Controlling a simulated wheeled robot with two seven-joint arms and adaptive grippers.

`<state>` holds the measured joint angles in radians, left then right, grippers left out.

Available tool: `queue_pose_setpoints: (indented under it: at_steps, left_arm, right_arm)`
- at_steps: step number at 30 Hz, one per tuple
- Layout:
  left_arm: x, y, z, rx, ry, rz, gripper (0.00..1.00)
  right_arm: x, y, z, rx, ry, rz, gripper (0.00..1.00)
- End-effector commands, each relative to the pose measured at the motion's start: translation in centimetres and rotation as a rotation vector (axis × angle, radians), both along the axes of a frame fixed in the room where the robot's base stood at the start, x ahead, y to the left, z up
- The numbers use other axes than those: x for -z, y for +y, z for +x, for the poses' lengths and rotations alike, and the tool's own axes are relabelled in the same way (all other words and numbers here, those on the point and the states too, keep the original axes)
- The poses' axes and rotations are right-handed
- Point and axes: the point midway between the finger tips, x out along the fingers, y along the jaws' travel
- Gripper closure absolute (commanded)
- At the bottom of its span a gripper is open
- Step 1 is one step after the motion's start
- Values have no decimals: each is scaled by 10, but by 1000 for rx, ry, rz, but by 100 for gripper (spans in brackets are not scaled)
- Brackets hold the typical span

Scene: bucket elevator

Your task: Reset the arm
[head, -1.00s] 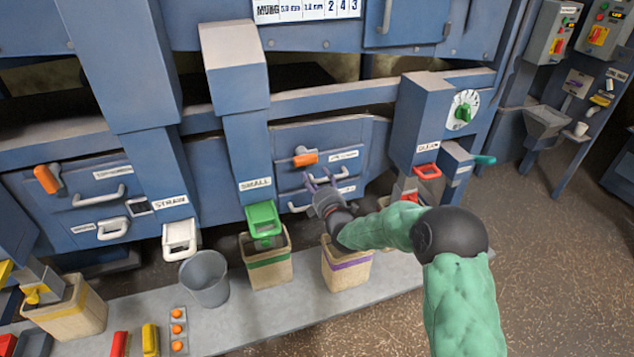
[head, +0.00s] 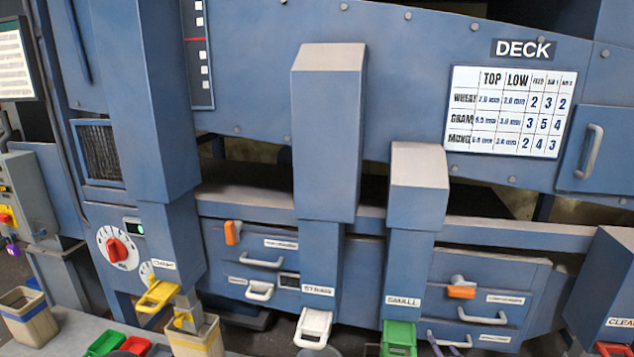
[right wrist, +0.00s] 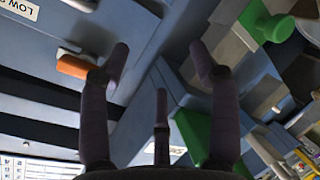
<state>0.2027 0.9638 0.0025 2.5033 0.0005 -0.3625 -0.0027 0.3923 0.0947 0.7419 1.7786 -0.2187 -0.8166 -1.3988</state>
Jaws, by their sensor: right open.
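My right gripper (right wrist: 160,70) is open and empty in the right wrist view, with its dark fingers spread in front of the blue machine. In the head view only its purplish fingertips (head: 448,343) show at the bottom edge, below the orange lever (head: 461,292) and just right of the green SMALL gate handle (head: 399,338). The orange lever (right wrist: 72,66) also shows left of the fingers in the right wrist view, and a green part (right wrist: 193,135) shows behind them. The rest of my right arm is out of the head view. My left gripper is not in view.
The blue machine front fills the head view. A white STRAIN handle (head: 313,327), a yellow handle (head: 157,296) and a red dial (head: 117,250) stick out from it. A bin (head: 28,315) stands at lower left. The DECK chart (head: 508,110) hangs at upper right.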

Motion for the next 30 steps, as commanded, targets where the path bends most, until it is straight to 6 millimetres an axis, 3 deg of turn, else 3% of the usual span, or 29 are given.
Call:
queue_pose_setpoints:
  at_steps: [1, 3, 8, 15, 21, 24, 30]
  left_arm:
    - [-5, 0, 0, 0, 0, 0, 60]
    - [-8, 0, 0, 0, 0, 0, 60]
    - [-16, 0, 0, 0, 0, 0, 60]
    - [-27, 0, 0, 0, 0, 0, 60]
    - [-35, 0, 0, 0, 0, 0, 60]
    - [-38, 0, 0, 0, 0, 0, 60]
    - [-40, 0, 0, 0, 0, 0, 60]
  right_arm:
    - [25, 20, -8, -1, 68, 109, 38]
    - [55, 44, -20, 16, 155, 255, 38]
    - [119, 100, -64, 99, 375, 566, 38]
    - [188, 178, -160, 341, 729, 940, 38]
    - [218, 227, -252, 624, 998, 1130, 38]
    - [223, 241, -286, 747, 1084, 1174, 38]
    - [226, 253, -318, 870, 1157, 1203, 38]
